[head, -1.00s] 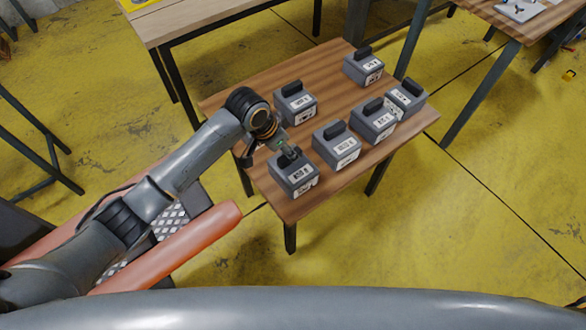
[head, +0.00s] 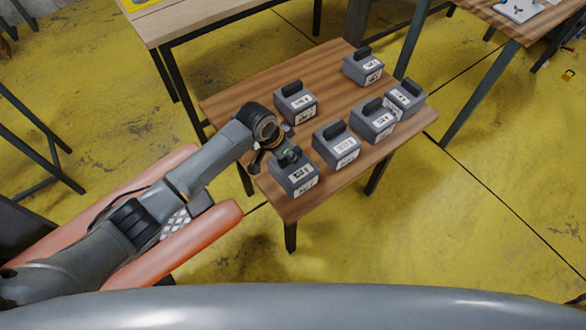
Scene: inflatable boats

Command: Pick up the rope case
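Several grey cases with dark top handles and white labels stand on a brown wooden table (head: 240,88). The labels are too small to read, so I cannot tell which one is the rope case. My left gripper (head: 284,154) is at the top of the near-left case (head: 296,179), over its handle, which it mostly hides. Whether its fingers are open or closed around the handle is not clear. That case rests on the table near its front-left edge. My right gripper is not in view.
Other cases stand close by: one to the right (head: 337,148), one behind (head: 296,104), two farther right (head: 373,124) (head: 405,99) and one at the back (head: 363,68). A lighter workbench (head: 190,22) is behind. Yellow floor is clear in front.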

